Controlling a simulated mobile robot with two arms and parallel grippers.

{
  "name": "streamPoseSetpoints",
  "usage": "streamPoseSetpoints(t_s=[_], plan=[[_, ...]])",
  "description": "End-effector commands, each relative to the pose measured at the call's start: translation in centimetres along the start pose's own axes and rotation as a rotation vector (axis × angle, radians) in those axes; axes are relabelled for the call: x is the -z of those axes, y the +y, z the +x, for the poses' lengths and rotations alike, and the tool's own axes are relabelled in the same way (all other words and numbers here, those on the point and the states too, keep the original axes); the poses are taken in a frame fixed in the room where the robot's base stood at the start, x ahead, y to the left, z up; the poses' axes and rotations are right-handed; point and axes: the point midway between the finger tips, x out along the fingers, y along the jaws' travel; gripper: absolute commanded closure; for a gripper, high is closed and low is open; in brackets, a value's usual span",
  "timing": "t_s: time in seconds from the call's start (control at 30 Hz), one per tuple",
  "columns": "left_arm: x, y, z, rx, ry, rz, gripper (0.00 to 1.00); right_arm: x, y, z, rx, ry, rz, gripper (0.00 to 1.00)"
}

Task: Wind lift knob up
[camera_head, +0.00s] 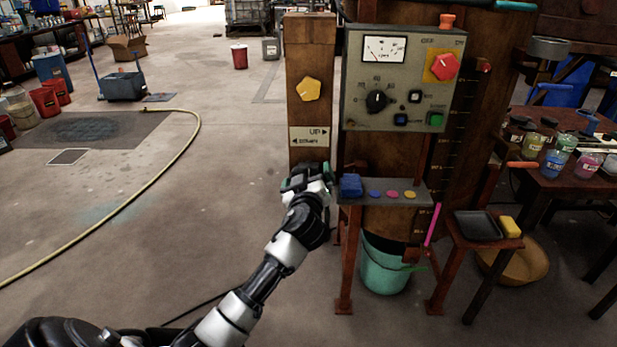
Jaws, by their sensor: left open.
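The lift knob is a yellow, many-sided knob (309,89) on the front of an upright wooden post (308,55). A pale label (310,136) below it reads UP with an arrow to the right and has a second line with an arrow to the left. My left gripper (309,172) is open, in front of the lower post, below the label and apart from the knob. The arm reaches up from the bottom left. The fingers are small and partly hidden by the hand. My right gripper is out of view.
A grey control panel (360,100) with a dial, a red knob (445,67) and buttons stands right of the post. A small shelf (420,192) with a blue block (351,185) is close beside my gripper. A green bucket (385,272) stands below. Floor at left is mostly clear.

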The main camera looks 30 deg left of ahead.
Motion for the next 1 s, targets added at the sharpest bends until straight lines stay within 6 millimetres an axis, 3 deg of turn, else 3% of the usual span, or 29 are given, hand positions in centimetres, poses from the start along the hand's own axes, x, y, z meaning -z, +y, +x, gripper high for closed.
streamPoseSetpoints(t_s=[0.33, 0.53, 1.0], plan=[[-0.03, -0.01, 0.45, 0.000, -0.001, 0.000, 0.00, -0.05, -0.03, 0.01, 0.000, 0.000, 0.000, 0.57], [-0.04, -0.02, 0.44, 0.000, -0.001, 0.000, 0.31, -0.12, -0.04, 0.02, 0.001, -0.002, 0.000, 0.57], [-0.03, -0.03, 0.42, 0.002, -0.002, 0.119, 0.31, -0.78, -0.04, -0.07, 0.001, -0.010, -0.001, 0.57]])
